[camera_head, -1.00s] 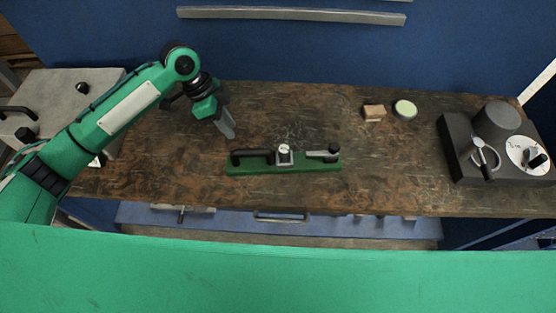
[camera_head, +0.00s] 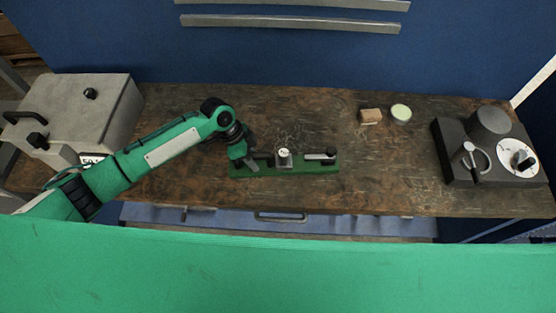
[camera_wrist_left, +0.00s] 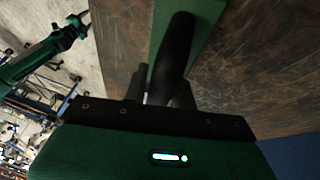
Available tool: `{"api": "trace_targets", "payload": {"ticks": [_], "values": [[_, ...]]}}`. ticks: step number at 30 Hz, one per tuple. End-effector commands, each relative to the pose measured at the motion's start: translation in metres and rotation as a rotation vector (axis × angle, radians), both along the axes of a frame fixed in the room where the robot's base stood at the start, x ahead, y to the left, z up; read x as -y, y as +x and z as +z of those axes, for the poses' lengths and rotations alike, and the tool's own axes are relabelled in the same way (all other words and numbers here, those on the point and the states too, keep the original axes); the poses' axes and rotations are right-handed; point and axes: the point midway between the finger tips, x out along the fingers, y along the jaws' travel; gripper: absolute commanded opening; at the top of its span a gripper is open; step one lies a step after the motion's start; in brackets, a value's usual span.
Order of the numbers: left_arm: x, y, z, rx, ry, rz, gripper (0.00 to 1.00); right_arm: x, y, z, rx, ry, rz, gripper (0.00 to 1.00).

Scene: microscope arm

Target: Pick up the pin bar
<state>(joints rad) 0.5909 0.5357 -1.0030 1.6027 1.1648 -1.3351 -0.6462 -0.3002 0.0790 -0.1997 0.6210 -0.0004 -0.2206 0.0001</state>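The pin bar is a long green bar (camera_head: 300,169) lying on the bench, with a black handle at its left end, a light block with a white round top (camera_head: 284,154) in the middle and a black knob (camera_head: 330,152) at the right. My left gripper (camera_head: 249,164) is down at the handle end. In the left wrist view the black handle (camera_wrist_left: 174,48) runs between the left gripper's dark fingers (camera_wrist_left: 160,92); a small gap shows beside one finger, and the fingers look apart. My right gripper (camera_wrist_left: 77,23) shows small in the left wrist view, its jaws apart and empty.
A grey case (camera_head: 108,101) stands at the left of the bench. A small wooden block (camera_head: 370,116) and a round light disc (camera_head: 401,112) lie behind, right of the bar. A dark device (camera_head: 460,158) stands at the right end. The bench (camera_head: 385,180) right of the bar is clear.

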Motion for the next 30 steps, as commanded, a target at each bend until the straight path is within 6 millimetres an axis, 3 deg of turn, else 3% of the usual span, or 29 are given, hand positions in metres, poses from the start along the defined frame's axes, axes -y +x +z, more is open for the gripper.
{"api": "trace_targets", "payload": {"ticks": [9,13,30], "values": [[0.002,-0.001,-0.006,0.0,0.0,-0.001,0.25,0.0,0.0,0.002,0.0,0.0,0.0,0.5],[0.002,-0.001,-0.006,0.0,0.0,-0.001,0.0,0.0,0.0,0.002,0.0,0.0,0.0,0.5],[0.003,0.001,0.008,0.006,-0.005,-0.001,0.0,0.0,0.0,-0.002,0.0,0.0,0.0,0.5]]}}
